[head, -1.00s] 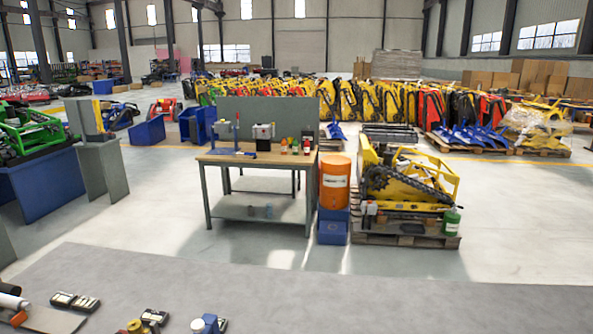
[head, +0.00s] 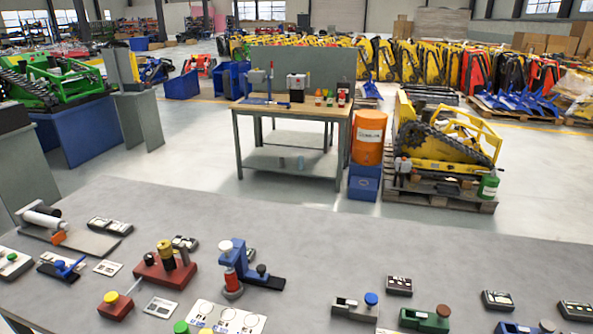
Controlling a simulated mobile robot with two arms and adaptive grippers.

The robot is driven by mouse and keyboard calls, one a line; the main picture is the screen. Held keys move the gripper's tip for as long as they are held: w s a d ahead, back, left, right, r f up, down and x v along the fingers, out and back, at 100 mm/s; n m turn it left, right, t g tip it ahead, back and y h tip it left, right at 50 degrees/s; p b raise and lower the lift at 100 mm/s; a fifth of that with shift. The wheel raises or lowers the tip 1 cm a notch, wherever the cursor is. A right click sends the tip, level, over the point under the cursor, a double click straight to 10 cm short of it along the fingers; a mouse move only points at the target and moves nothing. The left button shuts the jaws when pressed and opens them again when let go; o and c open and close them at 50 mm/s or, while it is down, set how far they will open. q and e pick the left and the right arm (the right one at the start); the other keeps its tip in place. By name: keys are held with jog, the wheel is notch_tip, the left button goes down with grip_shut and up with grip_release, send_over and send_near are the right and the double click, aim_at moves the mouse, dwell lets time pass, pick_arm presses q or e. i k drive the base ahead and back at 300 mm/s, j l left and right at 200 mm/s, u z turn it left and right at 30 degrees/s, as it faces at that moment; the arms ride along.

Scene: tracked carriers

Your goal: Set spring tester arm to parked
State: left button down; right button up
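A blue bench device (head: 238,262) with a red coil-like cylinder (head: 231,283), a white knob and a black base plate stands on the grey table. It looks like the spring tester, but no readable label confirms this. Its blue upper part reaches left over the red cylinder. I cannot tell which part is its arm or what position that arm is in. Neither of my grippers is in view.
On the grey table (head: 320,250) are a red block with posts (head: 165,268), a red box with a yellow knob (head: 115,304), a green box (head: 425,319), a grey fixture with a blue knob (head: 356,307) and small dark boxes. Beyond stands a workbench (head: 290,170).

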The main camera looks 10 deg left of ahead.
aim_at(245, 268)
jog(key=j+z, duration=0.15)
jog(key=j, duration=0.45)
jog(key=j+z, duration=0.15)
jog(key=j, duration=0.4)
jog(key=j+z, duration=0.15)
jog(key=j, duration=0.45)
jog(key=k+j+z, duration=0.15)
jog(key=j, duration=0.4)
jog(key=j+z, duration=0.15)
jog(key=j, duration=0.45)
jog(key=k+j+u, duration=0.2)
jog(key=k, duration=0.35)
jog(key=l, duration=0.1)
